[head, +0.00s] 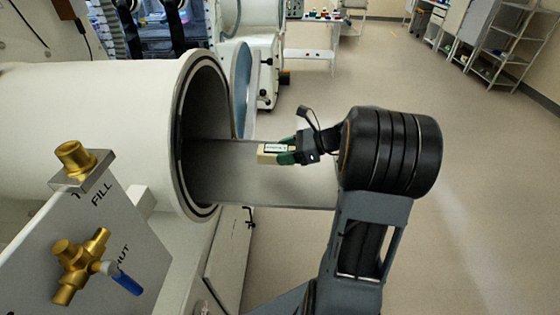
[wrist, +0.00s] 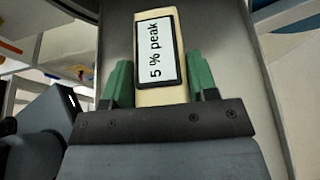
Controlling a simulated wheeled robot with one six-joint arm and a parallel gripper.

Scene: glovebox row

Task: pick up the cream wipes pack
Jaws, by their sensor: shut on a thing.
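The cream wipes pack (head: 268,154) is between the green fingers of my gripper (head: 286,154). In the wrist view the pack (wrist: 157,96) is a narrow cream block with a dark-framed white label reading "5 % peak". The fingers of my gripper (wrist: 161,80) stand on either side of its near part, and they are shut on it. The pack's far part sticks out beyond the fingertips. It is over the grey tray (head: 225,190) that extends from the round port. I cannot tell whether it touches the tray.
The white cylindrical chamber (head: 115,120) has its round mouth open at left, with its door (head: 241,88) swung open behind. A panel with a brass valve (head: 82,262) and blue handle stands at front left. Open floor (head: 480,200) lies to the right.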

